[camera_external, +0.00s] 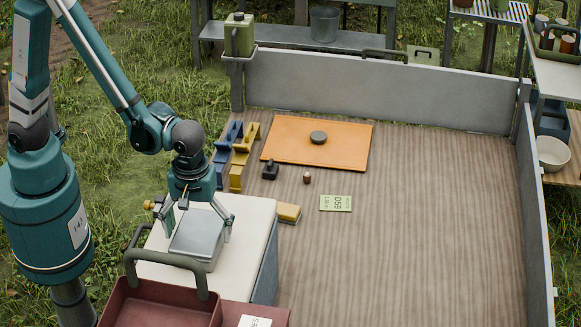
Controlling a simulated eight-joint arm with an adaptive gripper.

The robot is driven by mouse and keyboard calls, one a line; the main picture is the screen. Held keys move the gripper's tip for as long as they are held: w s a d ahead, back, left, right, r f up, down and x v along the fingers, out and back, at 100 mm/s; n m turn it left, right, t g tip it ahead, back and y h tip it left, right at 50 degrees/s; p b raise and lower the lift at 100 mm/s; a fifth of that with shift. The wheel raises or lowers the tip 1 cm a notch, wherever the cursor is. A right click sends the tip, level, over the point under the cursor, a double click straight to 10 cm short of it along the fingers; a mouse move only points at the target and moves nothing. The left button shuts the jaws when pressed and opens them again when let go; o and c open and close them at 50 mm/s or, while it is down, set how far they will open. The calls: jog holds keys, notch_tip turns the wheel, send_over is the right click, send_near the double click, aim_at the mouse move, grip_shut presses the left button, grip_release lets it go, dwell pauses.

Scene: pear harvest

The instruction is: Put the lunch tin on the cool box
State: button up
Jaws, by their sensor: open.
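The lunch tin (197,236) is a grey metal box with a flat lid. It appears to rest on the pale lid of the cool box (250,222), at the left of the wooden bed. My gripper (197,225) points down over the tin, with its fingers spread on either side of it. The fingers are open, and I cannot tell whether they touch the tin. The cool box has a white top and a blue-grey side.
A red crate (160,308) with a dark handle stands right in front of the cool box. An orange mat (342,142) with a dark round object (318,137) lies behind. Blue and yellow tools (238,157) lie near the left edge. The bed's right side is clear.

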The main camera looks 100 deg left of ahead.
aim_at(198, 230)
jog(key=shift+r, duration=4.95)
jog(key=shift+r, duration=0.1)
jog(key=s+a+r+m+t, duration=0.7)
jog(key=s+a+r+m, duration=0.4)
jog(key=m, duration=0.7)
jog(key=shift+s+r, duration=1.3)
jog(key=shift+s, duration=0.3)
